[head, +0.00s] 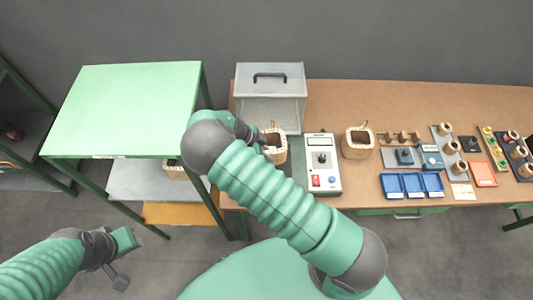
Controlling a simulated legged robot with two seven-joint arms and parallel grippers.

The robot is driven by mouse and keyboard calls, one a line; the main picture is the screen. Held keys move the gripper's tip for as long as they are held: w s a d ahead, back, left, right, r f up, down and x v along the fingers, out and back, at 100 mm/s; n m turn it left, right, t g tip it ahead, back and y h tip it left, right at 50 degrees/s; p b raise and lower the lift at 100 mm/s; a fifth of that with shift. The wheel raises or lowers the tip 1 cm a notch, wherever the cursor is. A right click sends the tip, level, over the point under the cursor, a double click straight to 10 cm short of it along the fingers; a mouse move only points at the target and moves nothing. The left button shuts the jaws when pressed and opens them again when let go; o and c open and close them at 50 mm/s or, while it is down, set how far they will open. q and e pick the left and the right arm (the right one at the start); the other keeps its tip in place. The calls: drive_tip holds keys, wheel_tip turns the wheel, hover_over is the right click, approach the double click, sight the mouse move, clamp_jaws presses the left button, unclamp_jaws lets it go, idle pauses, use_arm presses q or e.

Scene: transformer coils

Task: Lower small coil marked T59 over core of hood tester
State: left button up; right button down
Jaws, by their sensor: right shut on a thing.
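My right gripper (264,139) is shut on the wall of a small cream coil (278,156) with a dark square opening. It holds the coil at the front of the hood tester (270,78), a grey box with a black handle on top and a see-through front. No mark on the coil is readable. The tester's core cannot be made out; the coil and my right arm cover the area in front. Whether the coil touches anything below is unclear. My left gripper (122,262) is open and empty, low at the left over the floor.
A white meter (323,164) stands close right of the held coil. Another cream coil (357,143) stands beyond it. Blue trays (412,185) and racks of small parts fill the bench's right. A green-topped shelf (125,105) stands left, with a coil (175,173) on a lower level.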

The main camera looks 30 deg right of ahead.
idle(0.3)
drive_tip(key=shift+f+b, duration=1.5)
drive_tip(key=shift+f, duration=0.25)
drive_tip(key=shift+f, duration=0.1)
drive_tip(key=shift+f+b, duration=0.85)
drive_tip(key=shift+b, duration=0.05)
drive_tip(key=c, duration=1.3)
unclamp_jaws()
drive_tip(key=shift+r, duration=0.1)
drive_tip(key=shift+o, duration=0.2)
drive_tip(key=shift+r, duration=0.1)
drive_tip(key=shift+w, duration=0.1)
drive_tip(key=shift+c, duration=0.4)
drive_tip(key=shift+o, duration=1)
